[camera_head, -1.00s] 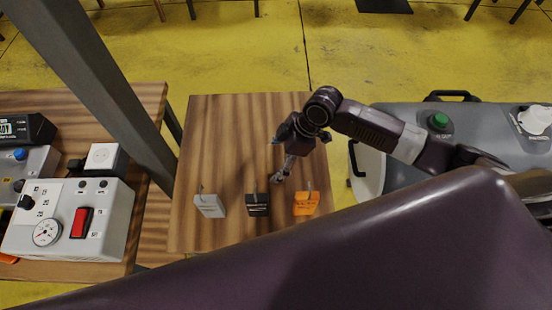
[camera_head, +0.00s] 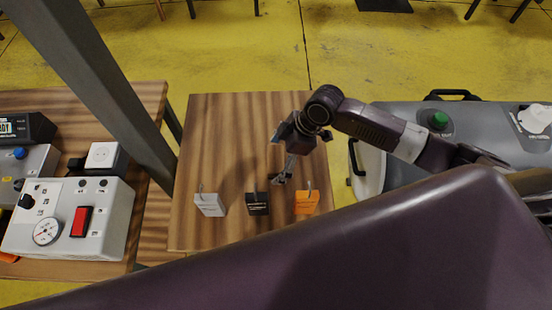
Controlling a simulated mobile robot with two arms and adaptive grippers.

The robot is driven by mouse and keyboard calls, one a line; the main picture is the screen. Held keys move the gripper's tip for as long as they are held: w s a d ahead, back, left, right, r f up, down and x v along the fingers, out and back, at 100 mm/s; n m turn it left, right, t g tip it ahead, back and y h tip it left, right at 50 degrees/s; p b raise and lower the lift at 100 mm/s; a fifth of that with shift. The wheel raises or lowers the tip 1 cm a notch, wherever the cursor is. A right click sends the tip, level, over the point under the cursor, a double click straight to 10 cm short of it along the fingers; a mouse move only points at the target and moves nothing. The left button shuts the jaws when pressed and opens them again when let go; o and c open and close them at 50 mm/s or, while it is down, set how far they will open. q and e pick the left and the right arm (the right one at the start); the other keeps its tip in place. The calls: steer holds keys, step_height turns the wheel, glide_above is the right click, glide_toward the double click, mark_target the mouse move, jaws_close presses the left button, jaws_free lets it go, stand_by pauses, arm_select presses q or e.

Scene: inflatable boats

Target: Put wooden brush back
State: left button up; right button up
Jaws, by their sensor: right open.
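I cannot make out a wooden brush in the head view. My right gripper (camera_head: 283,179) is over the wooden table (camera_head: 225,130), close to the black and orange holders, and is open. I see nothing between its fingers. A white holder (camera_head: 209,205), a black holder (camera_head: 257,204) and an orange holder (camera_head: 306,203) stand in a row near the table's front edge. The gripper's tips show just behind the gap between the black and orange ones. My left gripper is not in view.
A grey control box with a red switch (camera_head: 82,221) stands on another wooden table at the left. A grey post (camera_head: 95,85) rises between the tables. A grey case with a green knob (camera_head: 439,119) is at the right. The table's back half is mostly clear.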

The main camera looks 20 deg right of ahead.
steer(key=b+v, duration=0.1)
steer(key=v, duration=1)
steer(key=shift+r, duration=0.2)
steer(key=shift+d, duration=0.1)
